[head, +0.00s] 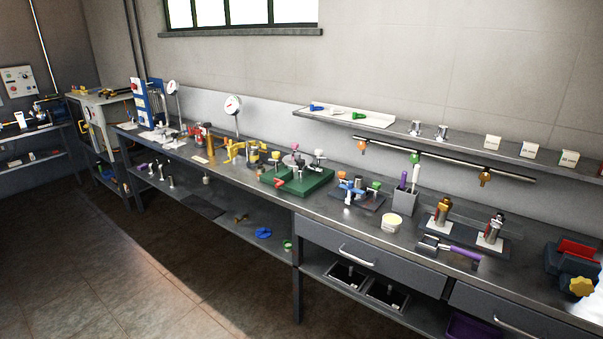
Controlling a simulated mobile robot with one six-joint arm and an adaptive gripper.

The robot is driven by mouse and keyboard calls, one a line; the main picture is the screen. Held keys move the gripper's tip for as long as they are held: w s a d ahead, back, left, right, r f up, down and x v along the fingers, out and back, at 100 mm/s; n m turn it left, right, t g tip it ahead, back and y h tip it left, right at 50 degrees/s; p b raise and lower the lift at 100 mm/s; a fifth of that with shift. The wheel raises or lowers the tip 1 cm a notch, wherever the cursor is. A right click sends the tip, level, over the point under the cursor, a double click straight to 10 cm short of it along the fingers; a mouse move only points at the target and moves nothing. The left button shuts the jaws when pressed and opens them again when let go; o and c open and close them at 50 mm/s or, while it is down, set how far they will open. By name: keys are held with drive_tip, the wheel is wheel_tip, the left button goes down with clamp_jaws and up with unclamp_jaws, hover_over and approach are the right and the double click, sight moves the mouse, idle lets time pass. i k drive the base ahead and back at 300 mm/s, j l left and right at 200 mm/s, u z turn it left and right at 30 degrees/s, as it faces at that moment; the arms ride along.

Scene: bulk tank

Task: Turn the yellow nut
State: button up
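I cannot tell for sure which part is the yellow nut. A yellow lobed knob (581,286) shows at the far right, near a white shape that the picture's edge cuts off. A small yellow knob (276,155) stands at the back of a green block fixture (305,183) in the middle of the bench. Yellow clamp-like parts (240,151) stand to the left of that fixture. My gripper is not in view, so its place relative to these things does not show.
The long grey workbench (330,207) also carries a blue-handled fixture (352,187), a pen holder (405,200), a pale yellow tub (392,222), and a purple-handled tool (466,254). A wall shelf (470,150) and hook rail (440,159) hang behind. Floor (110,285) at left is clear.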

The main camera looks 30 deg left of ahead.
sight(275, 156)
drive_tip(key=u, duration=1.25)
